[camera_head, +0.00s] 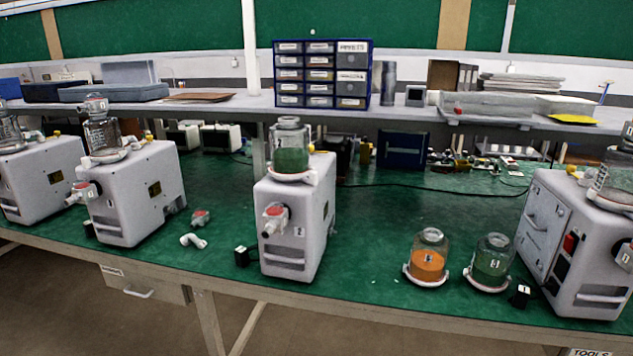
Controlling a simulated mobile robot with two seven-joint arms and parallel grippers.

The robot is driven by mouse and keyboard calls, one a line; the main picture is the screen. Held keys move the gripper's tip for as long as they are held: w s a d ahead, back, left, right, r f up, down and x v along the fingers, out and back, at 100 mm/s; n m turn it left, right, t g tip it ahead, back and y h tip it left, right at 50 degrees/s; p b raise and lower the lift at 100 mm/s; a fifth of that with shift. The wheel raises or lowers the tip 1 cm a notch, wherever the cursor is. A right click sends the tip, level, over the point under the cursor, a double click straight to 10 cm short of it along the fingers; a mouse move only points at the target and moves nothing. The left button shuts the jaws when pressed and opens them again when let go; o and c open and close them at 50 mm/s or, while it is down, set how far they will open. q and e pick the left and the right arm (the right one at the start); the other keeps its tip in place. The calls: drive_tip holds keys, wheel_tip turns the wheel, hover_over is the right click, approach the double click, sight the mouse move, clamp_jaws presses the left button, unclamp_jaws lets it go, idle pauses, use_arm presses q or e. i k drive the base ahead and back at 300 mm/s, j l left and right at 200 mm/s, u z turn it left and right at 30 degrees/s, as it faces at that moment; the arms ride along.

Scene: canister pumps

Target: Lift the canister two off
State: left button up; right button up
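A white pump unit marked 2 (297,220) stands near the middle of the green bench, with a red-and-white knob on its front. A clear canister with green contents (289,152) sits upright on top of it, on a white collar. Two more canisters stand on the bench to the right, each in a white ring holder: one with orange contents (427,262) and one with green contents (490,262). Their small labels are hard to read. Neither of my grippers is in view.
More pump units stand at the left (135,195) and right (575,245), with canisters on top. A white elbow fitting (194,241), a red-and-white knob (200,217) and small black blocks (242,256) lie on the bench. A blue drawer cabinet (322,74) stands on the shelf behind.

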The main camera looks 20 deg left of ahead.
sight(289, 140)
drive_tip(key=j+z, duration=0.1)
drive_tip(key=z, duration=0.45)
drive_tip(key=j+z, duration=0.6)
drive_tip(key=j, duration=0.2)
drive_tip(key=k+j+z, duration=0.1)
drive_tip(key=j, duration=0.35)
drive_tip(key=j+z, duration=0.1)
drive_tip(key=j, duration=0.35)
drive_tip(key=k, duration=0.05)
